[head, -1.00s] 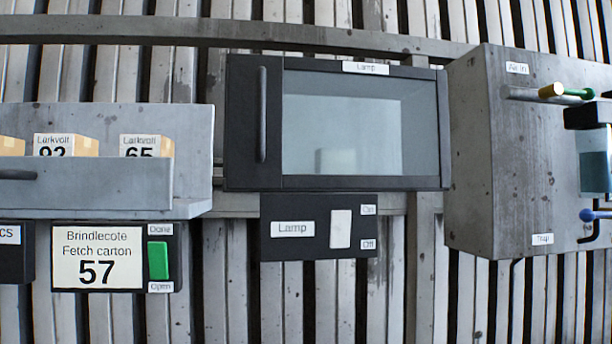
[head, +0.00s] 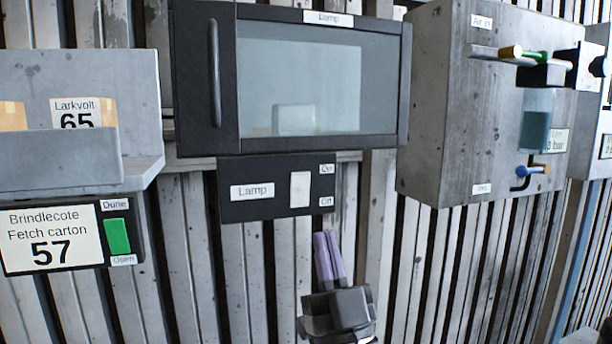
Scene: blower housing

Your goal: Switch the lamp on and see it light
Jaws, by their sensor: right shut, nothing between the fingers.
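The lamp cabinet (head: 305,77) is a dark box with a glass door, a handle on its left and a "Lamp" label on top. Behind the glass a pale block shape shows, and no bright glow is seen. Below it hangs the black lamp switch panel (head: 262,204) with a white rocker (head: 300,189) between the "On" label above and the "Off" label below. Which way the rocker is tipped I cannot tell. My right gripper (head: 328,236) is shut and empty, with purple fingertips pointing up, below and slightly right of the rocker, apart from it in the picture. My left gripper is not in view.
A grey shelf (head: 60,160) with Larkvolt cartons and a "Brindlecote Fetch carton 57" panel (head: 55,240) with a green switch are at left. A grey box (head: 440,110) with valves and a blue-filled bowl juts out at right. Slatted wall lies behind.

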